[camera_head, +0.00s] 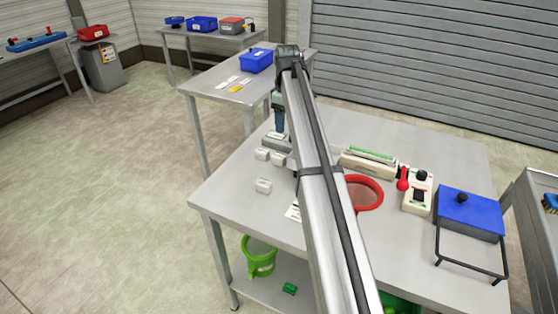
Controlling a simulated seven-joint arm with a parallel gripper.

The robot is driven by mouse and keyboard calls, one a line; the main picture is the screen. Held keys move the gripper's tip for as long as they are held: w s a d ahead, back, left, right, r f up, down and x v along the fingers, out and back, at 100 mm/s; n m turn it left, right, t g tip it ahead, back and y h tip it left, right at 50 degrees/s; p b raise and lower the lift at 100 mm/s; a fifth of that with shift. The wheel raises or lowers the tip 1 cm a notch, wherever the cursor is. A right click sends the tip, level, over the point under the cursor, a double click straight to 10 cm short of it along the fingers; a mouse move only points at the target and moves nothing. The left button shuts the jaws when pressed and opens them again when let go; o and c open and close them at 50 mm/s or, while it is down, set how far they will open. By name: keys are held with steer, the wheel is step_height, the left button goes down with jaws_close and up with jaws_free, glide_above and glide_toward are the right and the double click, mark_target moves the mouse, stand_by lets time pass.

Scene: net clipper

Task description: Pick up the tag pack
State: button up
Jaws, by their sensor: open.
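Several small white packs lie on the near grey table; which one is the tag pack I cannot tell for sure. One white pack (263,186) sits alone near the table's left edge. Two more, a left one (261,153) and a right one (277,158), sit close together farther back. My gripper (277,136) points down over the table just behind these two, at a low grey-and-white item (272,143). The gripper is open and looks empty; its fingertips are small, and contact cannot be made out.
My arm hides the table's middle. Right of it are a red-rimmed round net (364,193), a sealer-like device (368,163), a white device (417,193) and a blue box (469,213). The back table holds a blue bin (257,61) and cards (236,89). The near table's front left is clear.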

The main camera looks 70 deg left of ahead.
steer(key=s, duration=0.2)
glide_above(280, 156)
steer(key=f, duration=0.8)
steer(key=shift+w+a+f, duration=0.1)
steer(key=shift+w+f, duration=0.05)
steer(key=shift+w, duration=0.05)
steer(key=shift+s+f, duration=0.15)
steer(key=shift+f, duration=1.2)
steer(key=shift+s+f, duration=0.1)
steer(key=shift+f, duration=1.2)
steer(key=shift+c, duration=0.4)
steer(key=c, duration=1.1)
